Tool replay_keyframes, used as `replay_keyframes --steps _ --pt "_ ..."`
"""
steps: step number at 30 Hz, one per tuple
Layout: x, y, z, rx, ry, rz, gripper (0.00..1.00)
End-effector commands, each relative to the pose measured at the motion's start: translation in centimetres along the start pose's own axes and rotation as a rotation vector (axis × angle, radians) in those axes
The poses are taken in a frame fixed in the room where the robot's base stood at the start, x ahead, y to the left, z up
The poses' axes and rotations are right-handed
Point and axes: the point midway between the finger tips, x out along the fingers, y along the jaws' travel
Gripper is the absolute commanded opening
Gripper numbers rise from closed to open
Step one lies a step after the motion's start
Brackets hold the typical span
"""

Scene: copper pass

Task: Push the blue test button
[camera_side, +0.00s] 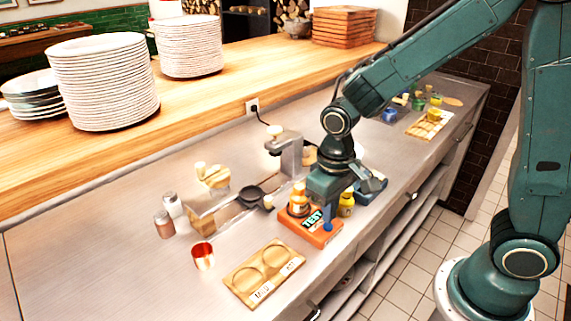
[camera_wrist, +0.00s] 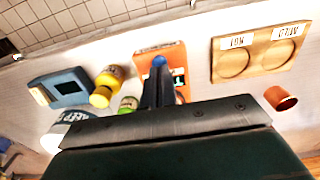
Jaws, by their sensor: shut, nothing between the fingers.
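The orange tester box (camera_side: 322,238) sits on the steel counter near its front edge, with a dark "TEST" label on it. It also shows in the wrist view (camera_wrist: 146,52), partly hidden by my fingers. The blue test button (camera_wrist: 158,61) shows just beyond my fingertips in the wrist view. In the side view the blue button (camera_side: 328,226) shows at the box's right part, just below my gripper. My gripper (camera_wrist: 158,80) is shut and empty, pointing down over the box. I cannot tell whether the fingertips touch the button.
A wooden two-hole tray (camera_side: 243,279) and a copper cup (camera_side: 203,256) stand left of the box. A yellow bottle (camera_wrist: 103,92) and a blue-grey device with a screen (camera_wrist: 65,88) stand close by on the other side. A scale-like stand (camera_side: 290,150) is behind.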

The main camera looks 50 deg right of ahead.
Motion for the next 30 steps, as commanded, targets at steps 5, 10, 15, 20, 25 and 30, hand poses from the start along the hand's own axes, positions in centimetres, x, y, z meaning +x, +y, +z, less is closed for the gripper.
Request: replay_keyframes --steps 5,10,15,20,25,30 --pt "0.3 0.0 0.0 0.0 -0.001 0.0 0.0" --pt "0.7 0.0 0.0 0.0 -0.002 0.0 0.0" --pt "1.1 0.0 0.0 0.0 -0.002 0.0 0.0" --pt "1.5 0.0 0.0 0.0 -0.002 0.0 0.0" --pt "1.9 0.0 0.0 0.0 -0.001 0.0 0.0" --pt "2.1 0.0 0.0 0.0 -0.001 0.0 0.0"
